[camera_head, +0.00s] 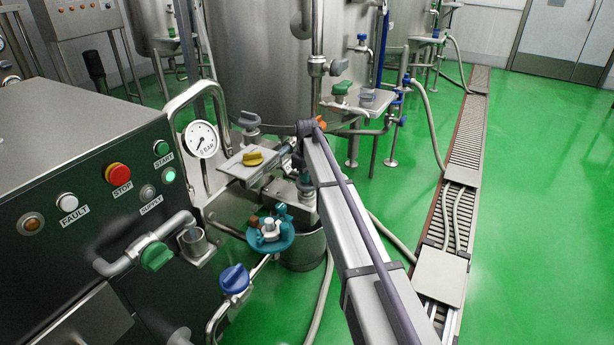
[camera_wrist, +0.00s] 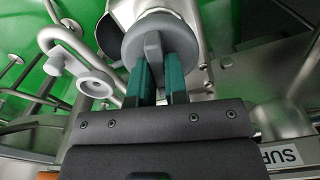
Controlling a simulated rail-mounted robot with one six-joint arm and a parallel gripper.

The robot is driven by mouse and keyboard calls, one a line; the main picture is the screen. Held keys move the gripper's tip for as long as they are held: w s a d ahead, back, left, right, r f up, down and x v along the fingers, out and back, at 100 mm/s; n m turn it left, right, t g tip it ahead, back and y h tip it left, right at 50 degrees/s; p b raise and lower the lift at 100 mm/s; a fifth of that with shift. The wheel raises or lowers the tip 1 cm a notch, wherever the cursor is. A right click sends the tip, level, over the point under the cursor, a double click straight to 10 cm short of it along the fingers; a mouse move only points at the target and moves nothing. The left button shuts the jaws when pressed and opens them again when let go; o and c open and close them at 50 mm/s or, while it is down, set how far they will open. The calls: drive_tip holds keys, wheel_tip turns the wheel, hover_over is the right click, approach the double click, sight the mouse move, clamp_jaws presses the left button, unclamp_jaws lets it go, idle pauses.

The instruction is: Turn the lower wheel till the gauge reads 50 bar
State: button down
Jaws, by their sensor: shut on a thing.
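In the wrist view, my gripper (camera_wrist: 157,68) has its two dark teal fingers shut on the raised fin of a round grey wheel (camera_wrist: 179,37). One finger stands on each side of the fin. The fingers hide the lower part of the wheel's face. The round white pressure gauge (camera_head: 201,139), marked BAR, stands upright behind the dark control cabinet in the head view. Its needle is too small to read surely. In the head view my arm reaches in from the bottom right, and I cannot clearly make out the fingers or the held wheel there.
The dark cabinet (camera_head: 60,165) with buttons stands at the left. Around the pipework are a yellow knob (camera_head: 253,158), a teal wheel (camera_head: 270,243), a blue knob (camera_head: 234,280) and a green knob (camera_head: 155,256). A steel tank (camera_head: 265,60) stands behind. Green floor is open at the right.

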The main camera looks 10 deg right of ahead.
drive_tip(key=m, duration=0.5)
drive_tip(key=shift+m, duration=0.4)
idle(0.3)
drive_tip(key=c, duration=1.1)
unclamp_jaws()
drive_tip(key=shift+c, duration=0.2)
drive_tip(key=shift+r, duration=0.1)
wheel_tip(320, 180, up, 11)
drive_tip(key=p, duration=1.1)
drive_tip(key=shift+f, duration=0.2)
